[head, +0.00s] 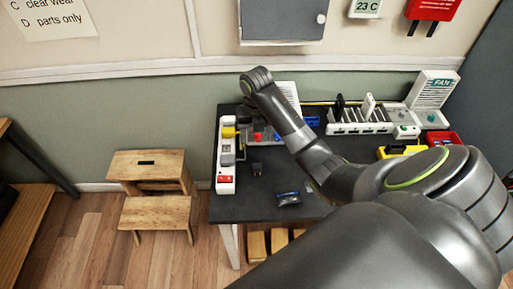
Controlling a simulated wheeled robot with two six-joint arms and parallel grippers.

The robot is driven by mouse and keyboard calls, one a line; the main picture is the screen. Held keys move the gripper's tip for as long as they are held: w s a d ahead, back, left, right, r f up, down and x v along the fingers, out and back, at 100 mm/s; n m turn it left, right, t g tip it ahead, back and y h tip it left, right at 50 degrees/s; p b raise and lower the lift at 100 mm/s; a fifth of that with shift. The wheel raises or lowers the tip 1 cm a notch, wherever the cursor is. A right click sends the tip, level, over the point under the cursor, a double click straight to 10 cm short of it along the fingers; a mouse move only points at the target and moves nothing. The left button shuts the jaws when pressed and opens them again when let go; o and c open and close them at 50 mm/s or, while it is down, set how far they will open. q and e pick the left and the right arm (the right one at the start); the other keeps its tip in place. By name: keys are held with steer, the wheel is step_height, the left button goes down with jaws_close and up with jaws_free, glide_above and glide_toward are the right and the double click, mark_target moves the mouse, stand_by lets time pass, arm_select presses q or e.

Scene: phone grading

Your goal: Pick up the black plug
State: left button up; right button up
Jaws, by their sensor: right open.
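A small black plug (256,167) appears to lie on the dark table, just right of the white power strip (226,175). It is small and hard to make out. My right arm reaches in from the lower right over the table. My right gripper (258,137) is open, pointing down beside the power strip, a little behind the black plug and apart from it. Its fingers are small and partly hidden by my own arm. My left gripper is not in view.
A yellow plug (229,132) sits on the power strip. A white rack (360,128), a yellow bin (401,151) and a red bin (443,138) stand right. A wooden step stool (150,163) is left of the table.

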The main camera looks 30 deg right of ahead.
mark_target(257, 163)
steer(key=shift+d+f+b, duration=0.1)
steer(key=shift+f+b, duration=6.3)
steer(key=shift+f, duration=0.1)
step_height(257, 163, down, 2)
steer(key=shift+w+d+f+b, duration=0.1)
steer(key=shift+w+b, duration=0.05)
steer(key=shift+b, duration=0.7)
step_height(257, 163, down, 2)
steer(key=c, duration=1.2)
